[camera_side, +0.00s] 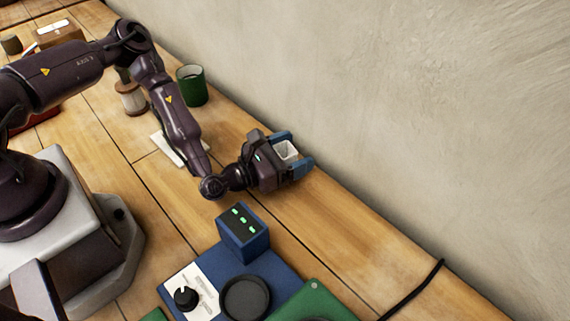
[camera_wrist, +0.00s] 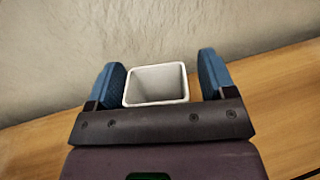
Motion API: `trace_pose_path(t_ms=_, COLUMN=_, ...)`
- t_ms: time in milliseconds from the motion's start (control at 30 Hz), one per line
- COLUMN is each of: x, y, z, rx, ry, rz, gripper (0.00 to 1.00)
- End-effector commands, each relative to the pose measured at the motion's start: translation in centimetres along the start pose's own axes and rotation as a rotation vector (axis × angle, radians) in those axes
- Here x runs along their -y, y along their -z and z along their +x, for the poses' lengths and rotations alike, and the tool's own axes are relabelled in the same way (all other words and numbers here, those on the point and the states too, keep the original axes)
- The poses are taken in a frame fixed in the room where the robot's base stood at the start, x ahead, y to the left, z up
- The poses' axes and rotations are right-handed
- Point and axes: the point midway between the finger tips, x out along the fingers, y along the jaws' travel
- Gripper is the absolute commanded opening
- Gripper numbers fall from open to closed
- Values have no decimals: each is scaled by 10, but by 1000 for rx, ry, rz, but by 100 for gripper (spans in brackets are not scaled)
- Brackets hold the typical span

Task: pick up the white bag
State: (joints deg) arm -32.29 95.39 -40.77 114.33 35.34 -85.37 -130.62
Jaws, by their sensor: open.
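The white bag (camera_side: 287,151) looks like a stiff, open-topped, square-mouthed holder. It is on the wooden bench close to the wall. My gripper (camera_side: 292,153) is open, with one blue finger on either side of the bag. In the wrist view the bag (camera_wrist: 157,84) lies between the two fingers (camera_wrist: 161,76), mouth showing. A narrow gap shows on each side, so the fingers look apart from it. The bag's lower part is hidden by my gripper.
A plaster wall (camera_side: 400,110) runs right behind the bag. A blue block with green lights (camera_side: 243,232) and a blue device (camera_side: 262,272) stand in front. A green cup (camera_side: 192,86) and a spool (camera_side: 131,98) stand farther back. Bench to the right is clear up to a black cable (camera_side: 412,288).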

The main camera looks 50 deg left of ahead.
Motion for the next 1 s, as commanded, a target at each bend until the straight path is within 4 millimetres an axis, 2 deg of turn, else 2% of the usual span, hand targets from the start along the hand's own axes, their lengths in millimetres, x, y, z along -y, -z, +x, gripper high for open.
trace_pose_path(t_ms=167, x=0, y=0, z=0, rx=0, ry=0, rz=0, gripper=77)
trace_pose_path(t_ms=400, x=0, y=0, z=0, rx=0, ry=0, rz=1, gripper=24)
trace_pose_path(t_ms=433, x=0, y=0, z=0, rx=0, ry=-1, rz=1, gripper=21)
trace_pose_path(t_ms=667, x=0, y=-1, z=0, rx=0, ry=-1, rz=1, gripper=21)
trace_pose_path(t_ms=767, x=-1, y=-8, z=0, rx=2, ry=-2, rz=0, gripper=21)
trace_pose_path(t_ms=1000, x=-1, y=-53, z=0, rx=4, ry=0, rz=0, gripper=21)
